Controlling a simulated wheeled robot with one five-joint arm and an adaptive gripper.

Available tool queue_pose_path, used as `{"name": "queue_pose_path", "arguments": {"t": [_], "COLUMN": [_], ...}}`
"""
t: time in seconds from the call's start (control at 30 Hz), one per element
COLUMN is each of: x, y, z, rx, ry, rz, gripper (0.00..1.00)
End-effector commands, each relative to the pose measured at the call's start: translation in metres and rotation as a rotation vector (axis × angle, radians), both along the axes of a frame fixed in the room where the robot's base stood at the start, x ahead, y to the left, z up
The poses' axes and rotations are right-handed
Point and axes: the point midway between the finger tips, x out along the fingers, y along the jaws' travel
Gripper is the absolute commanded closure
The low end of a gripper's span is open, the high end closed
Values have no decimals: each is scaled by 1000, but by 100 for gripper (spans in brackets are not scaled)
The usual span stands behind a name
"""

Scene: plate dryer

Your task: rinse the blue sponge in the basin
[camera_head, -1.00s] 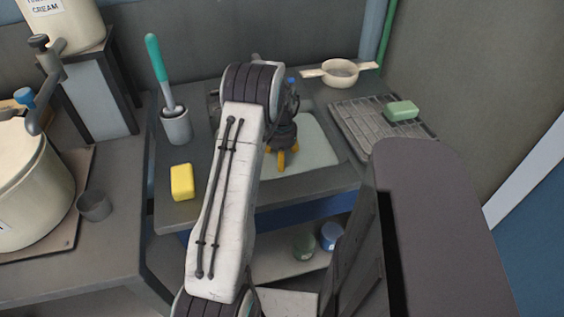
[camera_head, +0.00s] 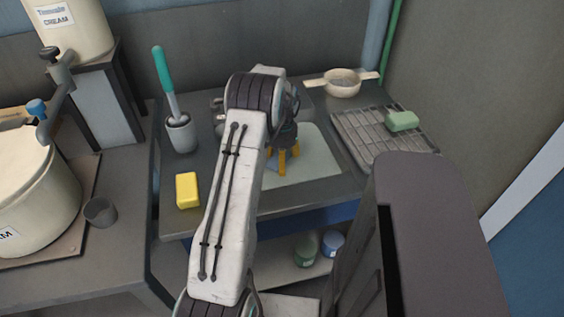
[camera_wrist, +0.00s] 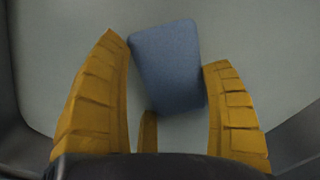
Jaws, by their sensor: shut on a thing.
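The blue sponge (camera_wrist: 168,65) sits between the yellow fingers of my gripper (camera_wrist: 166,55) in the wrist view, a little tilted. My gripper is shut on it. The basin floor (camera_wrist: 250,35) lies beneath the sponge in the wrist view. I cannot tell whether the sponge touches the floor or whether there is water.
A yellow sponge (camera_head: 187,190) lies left of the basin, near the counter's front edge. A brush holder (camera_head: 181,136) stands behind it. A green sponge (camera_head: 402,121) rests on the drying rack (camera_head: 372,141) at right. A strainer (camera_head: 342,86) sits at the back.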

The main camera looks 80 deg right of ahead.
Motion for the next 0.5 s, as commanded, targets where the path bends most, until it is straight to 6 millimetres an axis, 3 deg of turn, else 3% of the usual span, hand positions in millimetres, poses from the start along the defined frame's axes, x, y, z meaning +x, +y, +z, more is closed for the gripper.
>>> {"name": "queue_pose_path", "arguments": {"t": [0.5], "x": [0], "y": [0], "z": [44], "rx": [-1], "ry": [0], "rz": [0], "gripper": [49]}}
